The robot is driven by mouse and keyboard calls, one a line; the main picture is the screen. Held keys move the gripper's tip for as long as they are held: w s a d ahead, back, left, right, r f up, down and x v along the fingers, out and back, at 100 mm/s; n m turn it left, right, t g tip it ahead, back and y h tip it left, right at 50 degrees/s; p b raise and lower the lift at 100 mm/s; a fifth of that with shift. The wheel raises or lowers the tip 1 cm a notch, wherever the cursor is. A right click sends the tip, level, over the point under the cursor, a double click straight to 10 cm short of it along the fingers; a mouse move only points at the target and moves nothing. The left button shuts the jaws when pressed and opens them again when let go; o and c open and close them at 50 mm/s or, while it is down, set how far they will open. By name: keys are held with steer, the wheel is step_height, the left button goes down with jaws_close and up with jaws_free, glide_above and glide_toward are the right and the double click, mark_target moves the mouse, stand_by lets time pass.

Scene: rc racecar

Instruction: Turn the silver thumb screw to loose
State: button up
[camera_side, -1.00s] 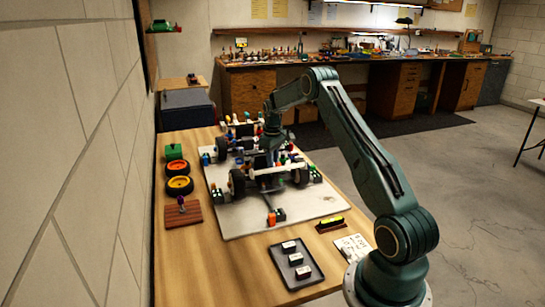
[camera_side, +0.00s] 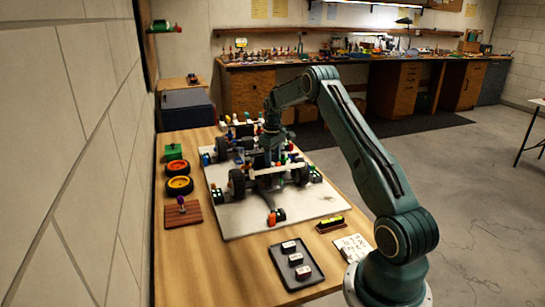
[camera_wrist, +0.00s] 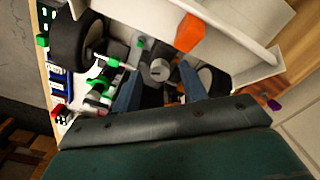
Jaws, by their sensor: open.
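The silver thumb screw (camera_wrist: 159,70) shows in the wrist view as a small round grey head on the racecar, just beyond my fingertips. My gripper (camera_wrist: 158,77) is open, with one blue-grey finger on each side of the screw head in the picture. Whether the fingers touch it, I cannot tell. In the side view my gripper (camera_side: 272,152) points down over the middle of the racecar (camera_side: 262,180), and the screw cannot be made out there. The racecar stands on a pale board (camera_side: 245,222).
Around the racecar's edge are several coloured knobs and fittings, including an orange part (camera_wrist: 188,34) near my fingers. A dark tray (camera_side: 280,262) with small blocks lies in front. Wheels (camera_side: 179,186) and a wooden block (camera_side: 183,215) lie at the left.

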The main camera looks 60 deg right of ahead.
mark_target(273, 163)
step_height(273, 163, up, 13)
stand_by(0.6)
steer(key=shift+m, duration=0.3)
steer(key=m, duration=1.1)
steer(key=shift+f, duration=0.15)
step_height(273, 163, down, 14)
steer(key=shift+r, duration=0.2)
stand_by(0.6)
jaws_close()
